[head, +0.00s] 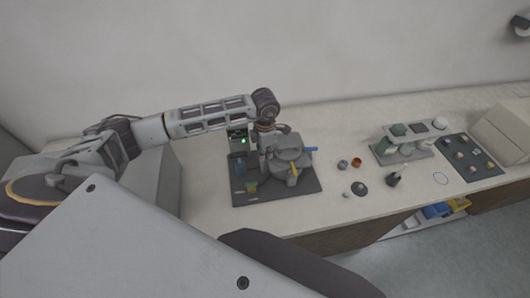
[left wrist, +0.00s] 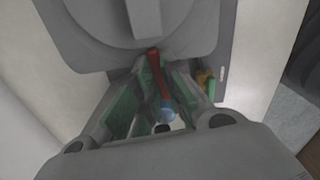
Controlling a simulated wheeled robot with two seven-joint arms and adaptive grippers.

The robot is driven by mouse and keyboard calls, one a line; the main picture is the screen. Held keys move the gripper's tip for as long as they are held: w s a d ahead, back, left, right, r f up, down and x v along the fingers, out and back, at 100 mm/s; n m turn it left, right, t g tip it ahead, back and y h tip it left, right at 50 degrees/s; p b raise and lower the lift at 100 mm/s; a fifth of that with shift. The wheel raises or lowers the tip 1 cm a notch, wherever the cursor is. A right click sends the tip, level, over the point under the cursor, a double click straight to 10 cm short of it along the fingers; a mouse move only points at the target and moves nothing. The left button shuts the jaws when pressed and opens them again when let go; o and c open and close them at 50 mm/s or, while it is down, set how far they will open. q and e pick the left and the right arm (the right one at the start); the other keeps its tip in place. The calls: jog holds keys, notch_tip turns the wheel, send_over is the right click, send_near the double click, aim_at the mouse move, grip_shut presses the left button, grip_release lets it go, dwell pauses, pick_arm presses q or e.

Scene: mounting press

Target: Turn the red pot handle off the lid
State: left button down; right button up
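The red handle (left wrist: 154,66) sticks out from the lid's edge toward me, with a blue round end (left wrist: 167,115). My left gripper (left wrist: 160,80) has its green-padded fingers on both sides of the red handle, with a gap seeming to remain. In the head view my left gripper (head: 266,142) is at the pot's left side and hides the red handle.
A unit with a green light (head: 243,141) stands behind the gripper. Small round parts, including a copper ring (head: 356,162), lie to the right of the base plate. Farther right are a grey rack (head: 402,154) and a dark tray (head: 484,171). The front counter strip is clear.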

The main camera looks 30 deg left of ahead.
dwell(0.4)
pick_arm(q)
jog(key=shift+w+f+n+b, duration=0.1)
jog(key=shift+n+b, duration=1.5)
jog(key=shift+n, duration=0.4)
jog(key=n+b, duration=0.3)
jog(key=n, duration=0.2)
jog(key=shift+n, duration=0.4)
jog(key=n+b, duration=0.1)
jog(key=n, duration=0.3)
jog(key=shift+a+b, duration=0.1)
jog(key=shift+b, duration=0.25)
jog(key=shift+n+b, duration=0.4)
jog(key=shift+n, duration=1.6)
jog(key=c, duration=1.5)
grip_release()
